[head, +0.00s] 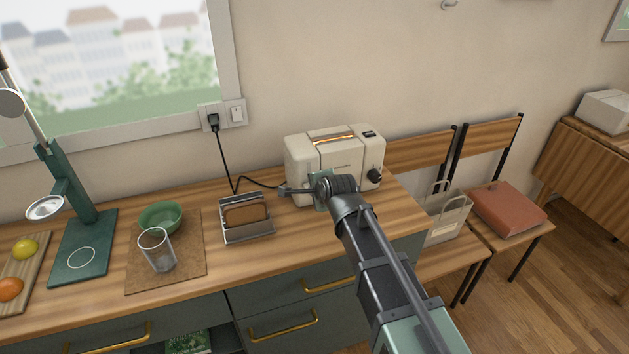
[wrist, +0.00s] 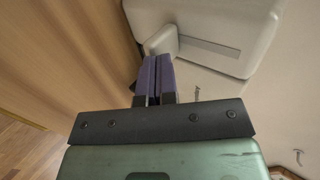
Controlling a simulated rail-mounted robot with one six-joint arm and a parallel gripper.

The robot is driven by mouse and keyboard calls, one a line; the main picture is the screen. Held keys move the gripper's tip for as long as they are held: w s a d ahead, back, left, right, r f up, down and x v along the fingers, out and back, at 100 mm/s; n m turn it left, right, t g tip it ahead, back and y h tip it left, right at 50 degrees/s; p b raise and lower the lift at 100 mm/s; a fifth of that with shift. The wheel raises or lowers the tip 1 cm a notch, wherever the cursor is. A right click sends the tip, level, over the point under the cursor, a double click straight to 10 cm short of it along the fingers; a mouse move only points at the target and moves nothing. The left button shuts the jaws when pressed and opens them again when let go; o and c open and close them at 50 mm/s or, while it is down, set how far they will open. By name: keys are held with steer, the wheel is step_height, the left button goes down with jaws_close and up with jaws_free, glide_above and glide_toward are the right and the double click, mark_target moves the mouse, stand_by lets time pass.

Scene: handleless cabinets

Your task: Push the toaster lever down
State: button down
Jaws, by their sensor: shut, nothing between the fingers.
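The cream toaster (head: 335,152) stands on the wooden counter against the wall, and its body fills the upper right of the wrist view (wrist: 235,25). My gripper (head: 285,189) is at the toaster's lower left end in the head view. In the wrist view its two purple-faced fingers (wrist: 157,60) are shut together and empty. Their tips are close to a small cream block (wrist: 162,41) sticking out from the toaster, which looks like the lever. I cannot tell whether they touch it. The lever cannot be made out in the head view.
A metal rack with toast (head: 246,219) stands left of the toaster. A black cord (head: 225,160) runs from the wall socket down behind the rack. A glass (head: 157,250) and green bowl (head: 160,217) sit farther left. The counter's right end (head: 405,210) is clear.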

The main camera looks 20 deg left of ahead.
steer(key=p+v, duration=0.4)
steer(key=v, duration=0.2)
steer(key=shift+r, duration=0.15)
stand_by(0.5)
steer(key=shift+s+d, duration=0.1)
